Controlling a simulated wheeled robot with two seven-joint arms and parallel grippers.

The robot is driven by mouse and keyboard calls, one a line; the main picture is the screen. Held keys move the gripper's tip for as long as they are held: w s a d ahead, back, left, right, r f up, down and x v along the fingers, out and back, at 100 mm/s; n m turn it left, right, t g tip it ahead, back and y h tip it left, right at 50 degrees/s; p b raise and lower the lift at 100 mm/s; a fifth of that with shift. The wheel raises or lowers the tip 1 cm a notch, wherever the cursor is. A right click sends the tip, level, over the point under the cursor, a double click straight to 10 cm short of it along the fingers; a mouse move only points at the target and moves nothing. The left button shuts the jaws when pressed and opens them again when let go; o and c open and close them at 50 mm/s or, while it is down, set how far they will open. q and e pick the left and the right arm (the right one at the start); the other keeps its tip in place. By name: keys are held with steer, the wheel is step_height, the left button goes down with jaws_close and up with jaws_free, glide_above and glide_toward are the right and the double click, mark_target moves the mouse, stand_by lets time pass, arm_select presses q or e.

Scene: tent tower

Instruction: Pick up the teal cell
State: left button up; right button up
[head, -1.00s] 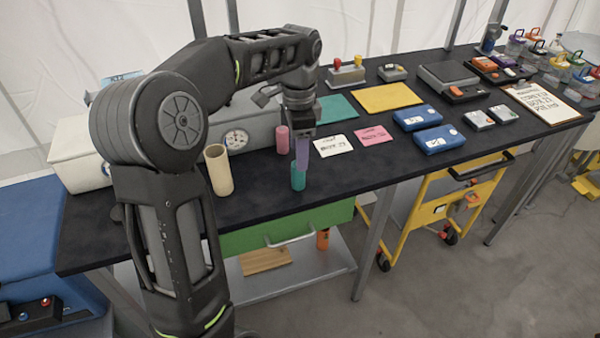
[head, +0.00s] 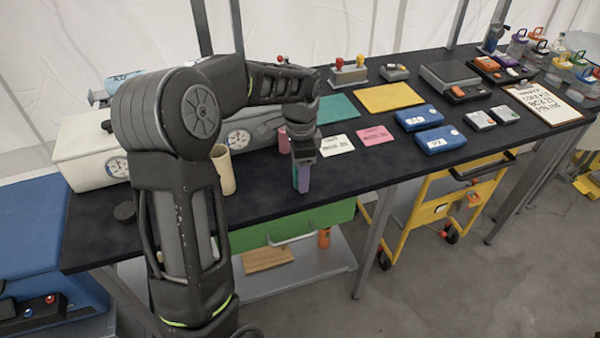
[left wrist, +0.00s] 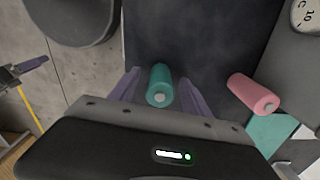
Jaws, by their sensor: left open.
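The teal cell (left wrist: 160,84) stands upright on the dark bench near its front edge. In the left wrist view it sits between the two purple fingers of my open left gripper (left wrist: 158,93), with a small gap on each side. In the head view the left gripper (head: 301,177) is lowered over the cell, and the fingers hide most of it; only a teal strip (head: 295,178) shows. The pink cell (left wrist: 254,93) stands a short way off; in the head view it is partly behind my wrist (head: 283,137). My right gripper is not in view.
A beige open tube (head: 223,172) stands left of the gripper. A white card (head: 337,145) and a pink card (head: 374,136) lie to the right, with blue boxes (head: 442,139) beyond. The front edge of the bench is close by.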

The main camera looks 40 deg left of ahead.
arm_select(q)
steer(key=shift+f, duration=0.25)
steer(key=shift+c, duration=0.3)
jaws_close()
stand_by(0.5)
